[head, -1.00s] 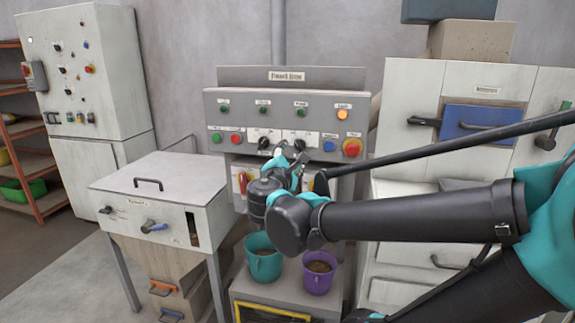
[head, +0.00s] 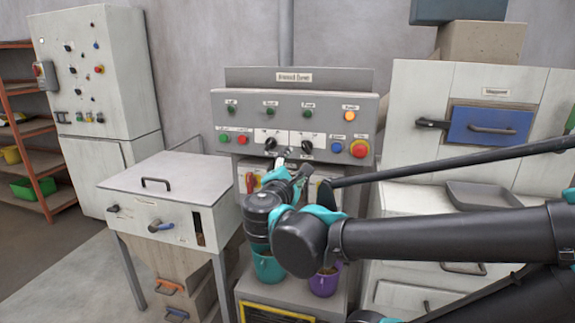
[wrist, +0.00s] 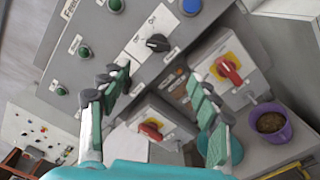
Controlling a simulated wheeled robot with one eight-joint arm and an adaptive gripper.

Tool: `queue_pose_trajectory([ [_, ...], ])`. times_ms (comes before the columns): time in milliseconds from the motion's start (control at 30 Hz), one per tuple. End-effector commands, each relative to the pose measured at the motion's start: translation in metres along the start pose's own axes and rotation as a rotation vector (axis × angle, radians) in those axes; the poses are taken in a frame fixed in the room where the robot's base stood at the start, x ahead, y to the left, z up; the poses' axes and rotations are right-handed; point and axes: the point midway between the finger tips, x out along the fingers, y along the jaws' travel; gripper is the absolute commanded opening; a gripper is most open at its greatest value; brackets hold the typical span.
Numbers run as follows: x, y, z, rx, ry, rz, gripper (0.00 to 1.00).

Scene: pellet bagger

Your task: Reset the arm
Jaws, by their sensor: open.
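My arm (head: 440,235) reaches in from the right in the head view. My gripper (head: 292,172) is in front of the lower part of the grey control panel (head: 245,100), partly hidden by my own wrist. In the wrist view my gripper (wrist: 160,100) is open, with its two green-padded fingers wide apart and nothing between them. Beyond the fingers are a black selector knob (wrist: 158,43) and two red rotary switches on yellow plates, one lower (wrist: 150,131) and one further right (wrist: 229,71). I see no contact with them.
Below the panel stand a teal cup (head: 268,268) and a purple cup (head: 325,284), both partly hidden by my arm. A white hopper cabinet (head: 185,180) is at left.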

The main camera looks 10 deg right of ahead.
Motion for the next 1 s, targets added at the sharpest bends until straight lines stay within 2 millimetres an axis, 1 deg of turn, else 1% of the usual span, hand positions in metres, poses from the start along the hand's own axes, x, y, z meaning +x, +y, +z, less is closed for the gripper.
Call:
queue_pose_trajectory([
  [67, 0.004, -0.015, 0.001, 0.030, -0.002, -0.043, 0.62],
  [167, 0.013, -0.056, 0.002, 0.122, -0.007, -0.169, 0.62],
  [200, 0.016, -0.080, 0.003, 0.179, -0.011, -0.240, 0.62],
  [267, 0.018, -0.118, 0.002, 0.281, -0.023, -0.359, 0.62],
  [300, 0.018, -0.144, 0.001, 0.356, -0.034, -0.440, 0.62],
  [367, 0.013, -0.180, -0.003, 0.473, -0.053, -0.559, 0.62],
  [400, 0.008, -0.203, -0.006, 0.554, -0.068, -0.637, 0.62],
  [467, -0.001, -0.233, -0.012, 0.679, -0.095, -0.749, 0.62],
  [500, -0.008, -0.252, -0.016, 0.764, -0.114, -0.821, 0.62],
  [600, -0.028, -0.289, -0.031, 0.985, -0.169, -0.991, 0.62],
  [700, -0.047, -0.312, -0.047, 1.194, -0.221, -1.135, 0.62],
  [800, -0.062, -0.322, -0.061, 1.365, -0.261, -1.243, 0.62],
  [900, -0.071, -0.326, -0.071, 1.484, -0.287, -1.313, 0.62],
  [1000, -0.075, -0.326, -0.076, 1.544, -0.298, -1.349, 0.62],
])
